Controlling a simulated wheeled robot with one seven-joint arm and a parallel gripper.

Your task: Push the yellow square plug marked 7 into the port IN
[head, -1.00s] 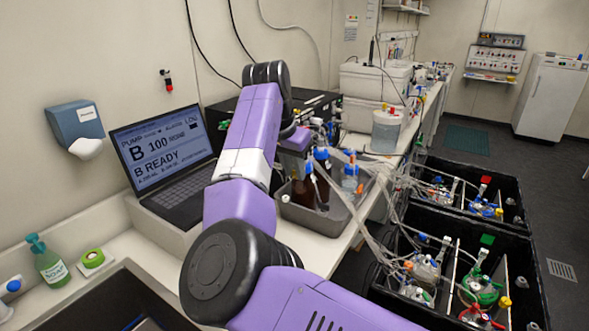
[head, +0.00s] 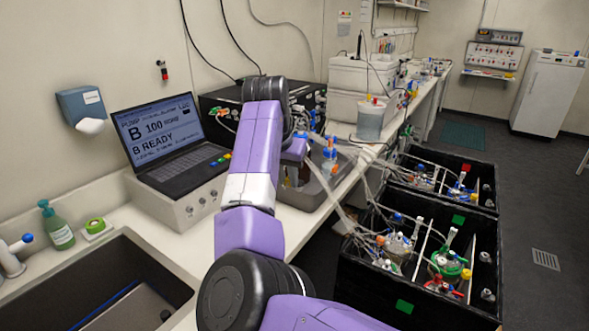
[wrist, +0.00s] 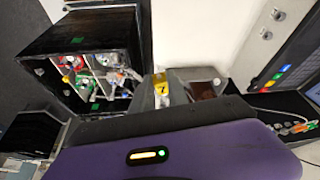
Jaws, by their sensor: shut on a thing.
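The yellow plug marked 7 (wrist: 162,88) shows in the wrist view, just beyond the edge of my purple gripper housing. My gripper (wrist: 164,97) is shut on it; the fingers are mostly hidden by the housing. In the head view, my arm hides the plug and fingertips, near the grey tray of bottles. The port IN cannot be made out. Small round sockets (head: 205,201) show on the front of the pale box under the laptop, and coloured connectors (head: 225,113) on the black unit behind; their labels are unreadable.
The grey tray (head: 322,200) with bottles stands on the bench by my wrist. Black crates (head: 375,295) with vessels and loose tubing stand to the right. A laptop (head: 165,140) reads "B READY". A sink (head: 60,262) lies at the left front.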

